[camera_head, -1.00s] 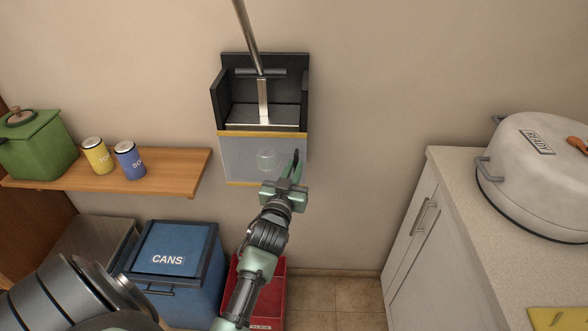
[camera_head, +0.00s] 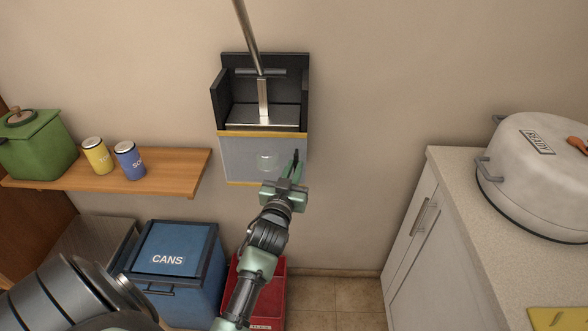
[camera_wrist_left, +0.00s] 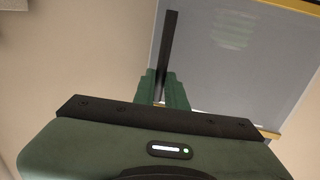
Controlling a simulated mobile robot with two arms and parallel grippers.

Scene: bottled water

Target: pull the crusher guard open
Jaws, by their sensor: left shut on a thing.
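The crusher guard (camera_head: 240,160) is a see-through grey panel with yellow edges on the front of the dark wall-mounted crusher (camera_head: 298,68). It is down and covers the lower front; a pale round shape shows through it. A dark upright bar, its handle (camera_head: 295,157), stands at the guard's right side. My left gripper (camera_head: 291,170) is shut on this handle. In the left wrist view, the green fingers (camera_wrist_left: 161,88) are on either side of the handle (camera_wrist_left: 169,45), with the guard (camera_wrist_left: 235,70) to the right. My right gripper is out of view.
A wooden shelf (camera_head: 180,172) with a green pot (camera_head: 42,145) and two canisters is left. A blue CANS bin (camera_head: 190,257) and a red bin (camera_head: 273,287) stand below. A counter (camera_head: 462,190) with a READY-labelled pot (camera_head: 530,190) is right.

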